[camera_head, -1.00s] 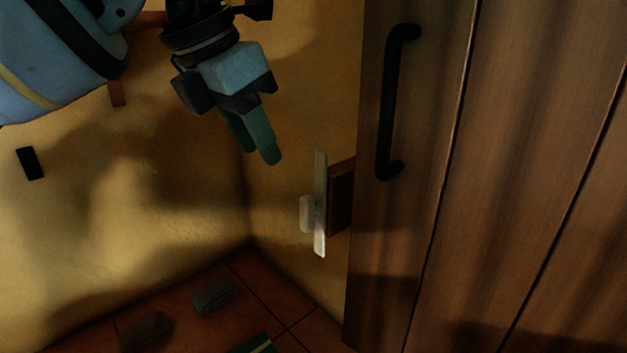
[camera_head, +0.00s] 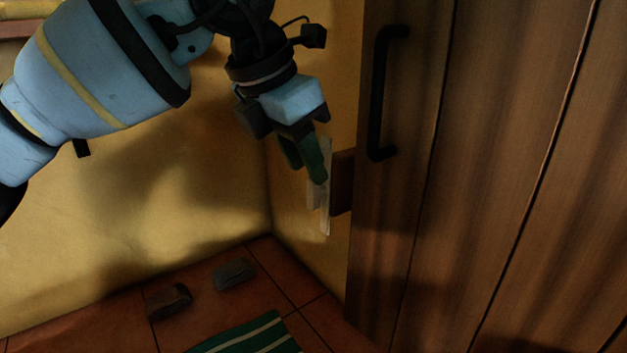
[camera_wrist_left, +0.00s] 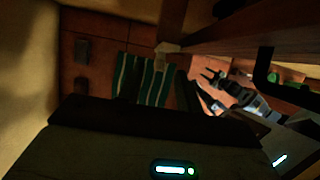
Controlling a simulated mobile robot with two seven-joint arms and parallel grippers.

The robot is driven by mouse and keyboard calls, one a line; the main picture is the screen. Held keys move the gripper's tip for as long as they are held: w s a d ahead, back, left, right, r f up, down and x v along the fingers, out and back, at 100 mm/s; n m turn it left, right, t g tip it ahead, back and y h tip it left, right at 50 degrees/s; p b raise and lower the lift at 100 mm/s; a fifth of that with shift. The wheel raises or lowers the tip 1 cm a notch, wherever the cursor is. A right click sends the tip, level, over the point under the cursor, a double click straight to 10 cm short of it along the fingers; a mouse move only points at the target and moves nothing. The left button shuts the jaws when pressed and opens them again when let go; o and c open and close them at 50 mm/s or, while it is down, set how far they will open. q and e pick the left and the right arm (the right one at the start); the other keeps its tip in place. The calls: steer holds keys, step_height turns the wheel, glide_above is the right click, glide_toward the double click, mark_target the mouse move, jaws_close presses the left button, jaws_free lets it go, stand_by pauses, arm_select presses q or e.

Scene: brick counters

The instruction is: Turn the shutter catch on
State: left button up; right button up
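The shutter catch, a pale upright plate (camera_head: 325,215) with a small pale knob, is on the yellow wall just left of the wooden shutter. My left gripper (camera_head: 303,175) comes from the upper left, with its green fingers pointing down. In the head view the fingers overlap the catch's upper left part and hide some of it. I cannot tell whether they touch it. The two fingers look close together, but their gap is unclear. In the left wrist view, a pale piece (camera_wrist_left: 167,47) may be the catch. My right gripper (camera_wrist_left: 212,78) seems to show there, small and dark.
The brown plank shutter (camera_head: 480,190) with a black bar handle (camera_head: 380,95) fills the right side. A brown block (camera_head: 342,182) sits between plate and shutter. On the tiled floor lie a dark shoe-like object (camera_head: 168,300), a grey one (camera_head: 233,273) and a green striped mat (camera_head: 250,337).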

mark_target(318, 191)
arm_select(q)
steer(key=shift+x, duration=2.1)
jaws_close()
